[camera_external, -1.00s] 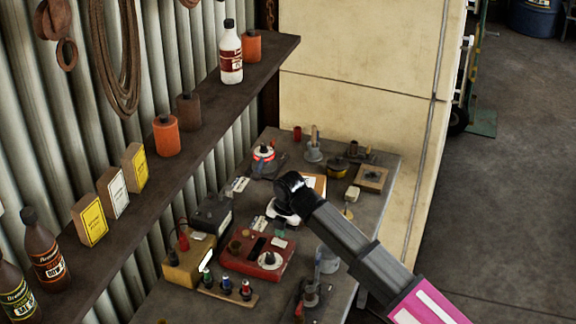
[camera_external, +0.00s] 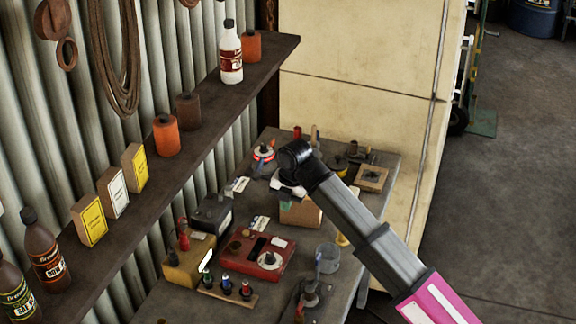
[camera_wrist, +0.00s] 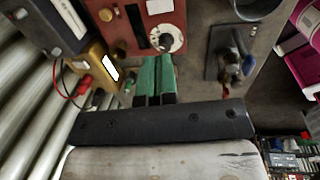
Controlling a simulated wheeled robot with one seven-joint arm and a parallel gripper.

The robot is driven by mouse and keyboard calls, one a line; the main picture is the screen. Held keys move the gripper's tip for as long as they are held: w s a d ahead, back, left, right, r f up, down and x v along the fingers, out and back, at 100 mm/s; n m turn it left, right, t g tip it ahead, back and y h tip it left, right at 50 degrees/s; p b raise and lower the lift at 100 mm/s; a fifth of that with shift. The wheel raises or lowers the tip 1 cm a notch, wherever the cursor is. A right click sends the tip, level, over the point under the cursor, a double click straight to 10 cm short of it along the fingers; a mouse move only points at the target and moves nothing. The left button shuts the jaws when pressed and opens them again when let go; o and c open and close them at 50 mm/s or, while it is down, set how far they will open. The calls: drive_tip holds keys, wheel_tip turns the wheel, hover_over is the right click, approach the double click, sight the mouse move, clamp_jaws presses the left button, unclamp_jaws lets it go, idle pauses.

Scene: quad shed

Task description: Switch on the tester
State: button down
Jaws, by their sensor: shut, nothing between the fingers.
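A red box (camera_external: 245,262) that looks like the tester lies on the bench, with a dark window and a white round dial (camera_external: 268,260) with a dark knob on top. The wrist view shows the box (camera_wrist: 115,22) at the top and the dial (camera_wrist: 166,38) just beyond my fingertips. My gripper (camera_wrist: 158,58) has its green fingers together, empty, pointing toward the dial. They overlap the box's near edge in the picture; I cannot tell the height gap. In the external view the white hand (camera_external: 287,186) is above and behind the box; the fingertips are not clear.
A yellow box (camera_external: 188,262) with a bright white strip and red terminal stands left of the red box. A rack of small coloured pieces (camera_external: 228,290) is in front. A grey cup (camera_external: 327,258) and a lever device (camera_wrist: 232,55) are to the right. A shelf (camera_external: 190,125) overhangs the left.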

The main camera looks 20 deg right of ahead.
sight(275, 240)
drive_tip(key=shift+w+a, duration=0.5)
drive_tip(key=shift+f, duration=0.1)
drive_tip(key=f, duration=0.4)
drive_tip(key=w+a+f, duration=0.1)
drive_tip(key=f, duration=0.8)
drive_tip(key=shift+w+a+f, duration=0.2)
drive_tip(key=shift+f, duration=0.2)
